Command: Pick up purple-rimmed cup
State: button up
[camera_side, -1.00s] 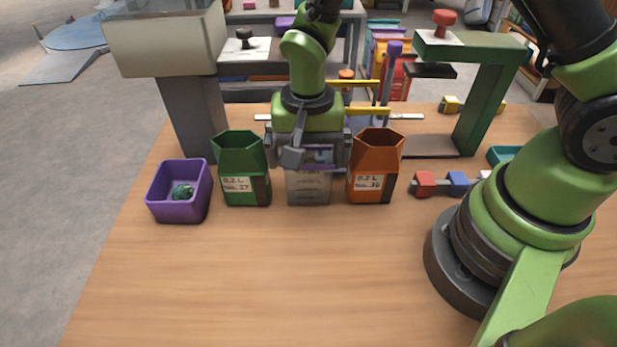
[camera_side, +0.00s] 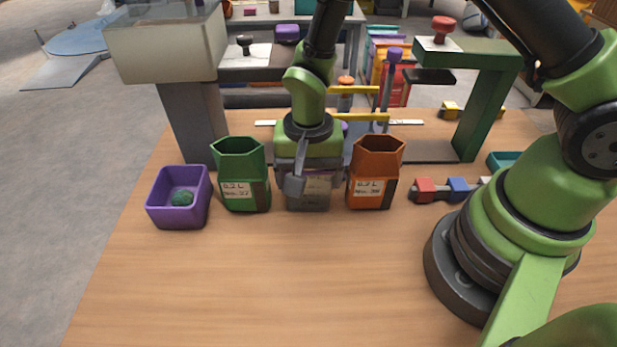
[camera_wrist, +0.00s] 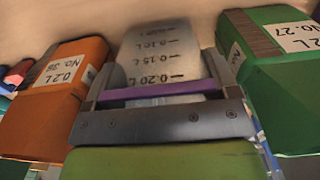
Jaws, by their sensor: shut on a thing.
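The purple-rimmed cup (camera_side: 318,201) is clear and stands upright on the table between a green container (camera_side: 243,178) and an orange container (camera_side: 377,176). My gripper (camera_side: 308,180) points down over it and hides most of its upper part in the side view. In the wrist view, my gripper (camera_wrist: 165,92) is shut on the cup (camera_wrist: 158,48), with a finger at each side just by the purple rim (camera_wrist: 160,91). Volume marks up to 0.20 L show on the cup's wall.
The green and orange containers stand close on either side of my gripper. A purple bin (camera_side: 180,212) holding a dark green lump is at the left. Red and blue blocks (camera_side: 458,187) lie to the right. The front of the wooden table (camera_side: 250,280) is clear.

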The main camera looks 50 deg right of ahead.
notch_tip(320, 180, up, 30)
jog(key=r, duration=0.1)
jog(key=w+d, duration=0.3)
jog(key=d, duration=1.2)
jog(key=shift+w+a+f, duration=0.1)
jog(key=shift+f, duration=5.75)
jog(key=shift+w+a+f, duration=0.1)
jog(key=shift+f, duration=5.75)
jog(key=shift+f, duration=0.15)
jog(key=shift+f, duration=2.35)
